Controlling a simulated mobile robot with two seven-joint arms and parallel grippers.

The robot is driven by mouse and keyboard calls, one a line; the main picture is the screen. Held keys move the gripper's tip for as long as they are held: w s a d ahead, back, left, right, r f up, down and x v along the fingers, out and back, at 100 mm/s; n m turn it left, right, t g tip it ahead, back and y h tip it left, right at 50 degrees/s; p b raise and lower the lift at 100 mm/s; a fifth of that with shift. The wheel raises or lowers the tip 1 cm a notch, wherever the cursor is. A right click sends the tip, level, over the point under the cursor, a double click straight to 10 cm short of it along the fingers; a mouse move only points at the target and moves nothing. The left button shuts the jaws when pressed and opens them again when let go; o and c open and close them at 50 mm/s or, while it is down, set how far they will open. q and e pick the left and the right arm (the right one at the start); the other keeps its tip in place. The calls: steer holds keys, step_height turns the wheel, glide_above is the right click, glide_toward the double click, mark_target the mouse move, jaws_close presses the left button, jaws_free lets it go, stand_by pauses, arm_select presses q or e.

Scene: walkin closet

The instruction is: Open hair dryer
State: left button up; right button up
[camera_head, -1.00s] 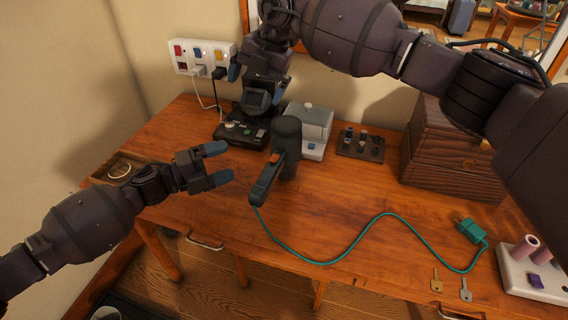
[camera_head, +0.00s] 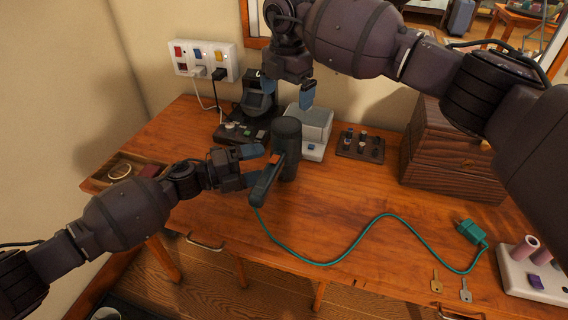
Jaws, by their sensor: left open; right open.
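The dark grey hair dryer (camera_head: 286,133) stands on the wooden desk, its handle (camera_head: 264,186) pointing toward the front. An orange switch (camera_head: 275,159) shows on the handle. Its teal cord (camera_head: 362,224) runs right across the desk to a teal plug (camera_head: 470,232) lying loose. My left gripper (camera_head: 256,165) is open just left of the handle, fingers pointing at it; I cannot tell whether they touch. My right gripper (camera_head: 288,90) is open and empty, above and behind the dryer. A white wall socket panel (camera_head: 205,61) has red, blue and yellow switches and two plugs in it.
Behind the dryer are a black device (camera_head: 240,132), a grey-white box (camera_head: 313,128) and a small dark rack (camera_head: 361,145). A wooden chest (camera_head: 452,158) stands right.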

mark_target(268, 161)
arm_select(q)
steer(key=shift+x, duration=1.5)
steer(key=shift+c, duration=0.2)
jaws_close()
arm_select(e)
steer(key=m, duration=0.4)
steer(key=shift+f, duration=4)
